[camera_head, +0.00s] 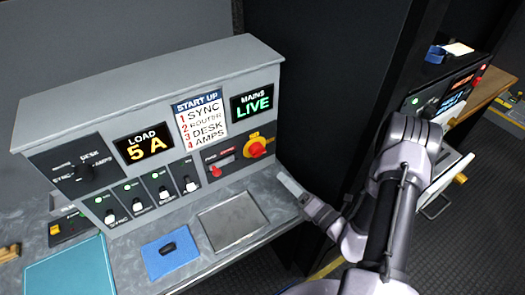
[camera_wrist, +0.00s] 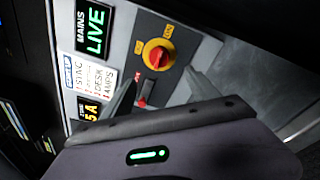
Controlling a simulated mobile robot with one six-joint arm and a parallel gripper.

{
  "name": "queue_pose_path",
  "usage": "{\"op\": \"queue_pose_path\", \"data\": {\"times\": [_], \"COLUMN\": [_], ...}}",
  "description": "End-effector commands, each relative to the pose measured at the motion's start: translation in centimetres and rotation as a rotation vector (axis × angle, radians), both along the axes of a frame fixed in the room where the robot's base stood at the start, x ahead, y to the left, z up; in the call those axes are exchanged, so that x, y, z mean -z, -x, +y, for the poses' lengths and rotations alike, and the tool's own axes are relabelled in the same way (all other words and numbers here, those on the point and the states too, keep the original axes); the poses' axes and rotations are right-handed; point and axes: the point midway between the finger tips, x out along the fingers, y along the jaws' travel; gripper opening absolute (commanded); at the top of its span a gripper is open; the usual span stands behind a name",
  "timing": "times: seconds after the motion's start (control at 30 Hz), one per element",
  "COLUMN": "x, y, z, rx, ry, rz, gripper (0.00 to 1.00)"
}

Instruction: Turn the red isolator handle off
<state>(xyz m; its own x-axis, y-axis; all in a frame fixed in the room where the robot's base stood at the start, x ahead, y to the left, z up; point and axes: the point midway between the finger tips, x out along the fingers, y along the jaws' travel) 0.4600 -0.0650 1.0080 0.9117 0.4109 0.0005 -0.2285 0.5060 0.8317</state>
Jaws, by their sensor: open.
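The red isolator handle (camera_head: 257,150) is a red knob on a yellow plate, at the right end of the grey console's front, below the MAINS display (camera_head: 252,102), which reads LIVE in green. In the wrist view the red handle (camera_wrist: 157,56) is ahead of my gripper (camera_wrist: 163,90), beyond the fingertips. The two fingers are apart with nothing between them. In the head view my gripper (camera_head: 291,186) is to the right of and below the handle, apart from it. Whether the handle touches a finger cannot be seen, but a gap shows.
A small red switch (camera_head: 216,171) sits left of the handle; it also shows in the wrist view (camera_wrist: 142,102). The console has a LOAD display (camera_head: 146,144) reading 5 A and several toggles. A metal tray (camera_head: 232,222) and blue cloth (camera_head: 171,256) lie in front. A dark cabinet stands right.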

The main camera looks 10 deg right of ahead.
Motion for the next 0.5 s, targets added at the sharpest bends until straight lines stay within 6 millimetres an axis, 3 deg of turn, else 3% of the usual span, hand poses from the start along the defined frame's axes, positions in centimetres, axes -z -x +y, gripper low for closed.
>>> {"op": "queue_pose_path", "data": {"times": [0.3,0.5], "x": [-0.1,-0.1], "y": [-8.6,-12.1], "z": [4.3,5.8], "rx": [-0.011,-0.007], "ry": [0.003,0.003], "rz": [-0.005,-0.004], "gripper": [0.69,0.69]}}
